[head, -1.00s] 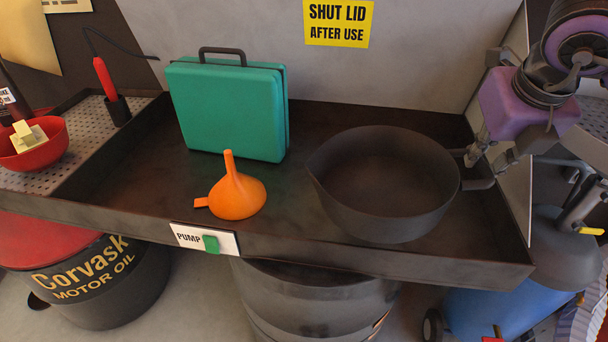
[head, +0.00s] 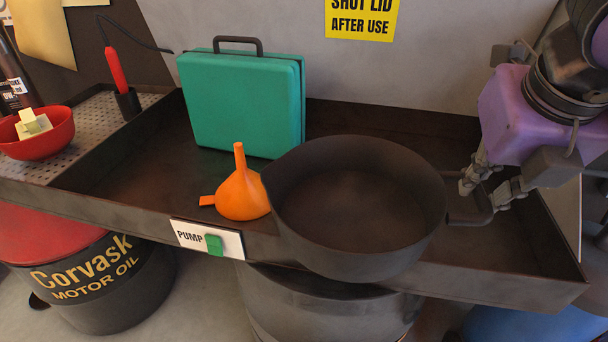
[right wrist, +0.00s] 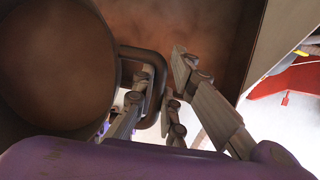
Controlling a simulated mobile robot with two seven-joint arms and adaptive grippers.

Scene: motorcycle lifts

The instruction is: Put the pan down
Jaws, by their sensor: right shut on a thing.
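The pan (head: 355,215) is a dark, deep round vessel with a pouring lip at its left and a loop handle (head: 470,217) at its right. My right gripper (head: 482,196) is shut on that handle. The pan is upright, seems empty and overlaps the front wall of the dark tray bench (head: 120,180) in the head view. Its underside is hidden, so I cannot tell its exact height. In the right wrist view the pan (right wrist: 55,65) fills the left, with its handle (right wrist: 158,75) at my fingers (right wrist: 165,85). My left gripper is not in view.
An orange funnel (head: 241,194) stands close to the pan's left rim in the picture. A green case (head: 240,105) stands behind it. A red bowl (head: 40,140) is on the perforated plate (head: 85,125) at left. Bare tray floor shows at left and behind the pan.

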